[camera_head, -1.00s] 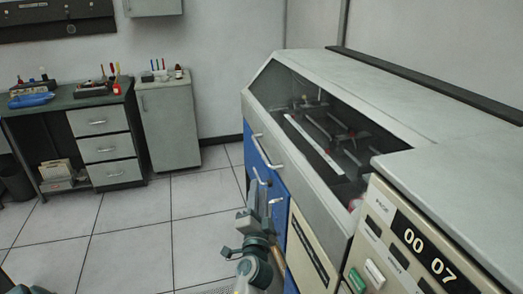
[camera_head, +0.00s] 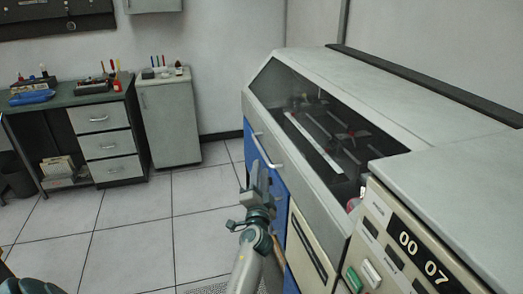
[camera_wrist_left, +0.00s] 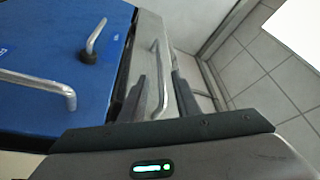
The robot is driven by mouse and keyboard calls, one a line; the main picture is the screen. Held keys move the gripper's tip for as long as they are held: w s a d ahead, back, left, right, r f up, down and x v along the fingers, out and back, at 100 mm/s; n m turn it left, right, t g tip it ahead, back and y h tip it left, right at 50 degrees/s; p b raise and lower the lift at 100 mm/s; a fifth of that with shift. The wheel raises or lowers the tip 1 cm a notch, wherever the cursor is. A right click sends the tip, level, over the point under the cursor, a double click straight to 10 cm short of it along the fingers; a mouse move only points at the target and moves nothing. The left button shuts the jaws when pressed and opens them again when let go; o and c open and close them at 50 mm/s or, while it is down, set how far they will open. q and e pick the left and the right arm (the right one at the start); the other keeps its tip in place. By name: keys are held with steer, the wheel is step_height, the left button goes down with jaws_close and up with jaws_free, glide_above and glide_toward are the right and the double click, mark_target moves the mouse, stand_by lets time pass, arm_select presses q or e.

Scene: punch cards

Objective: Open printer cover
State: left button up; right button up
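The printer (camera_head: 420,160) is a large grey machine on the right, its cover (camera_head: 290,130) closed with a dark sloping window. A bent metal cover handle (camera_head: 266,151) sits on the cover's front edge. My left gripper (camera_head: 258,172) is just below this handle in the head view. In the left wrist view, my left gripper (camera_wrist_left: 160,98) is open, and the cover handle (camera_wrist_left: 161,75) shows between its two fingers. Whether a finger touches the handle cannot be told. My right gripper is in neither view.
Blue front panels with metal handles (camera_wrist_left: 40,85) lie below the cover. A beige panel with a counter (camera_head: 420,245) stands at the near right. A desk (camera_head: 105,140) and a cabinet (camera_head: 170,120) stand at the back left. The tiled floor (camera_head: 140,225) between is clear.

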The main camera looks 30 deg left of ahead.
mark_target(262, 152)
arm_select(q)
steer(key=x, duration=0.9)
steer(key=shift+w+p, duration=0.25)
steer(key=shift+p, duration=0.1)
jaws_close()
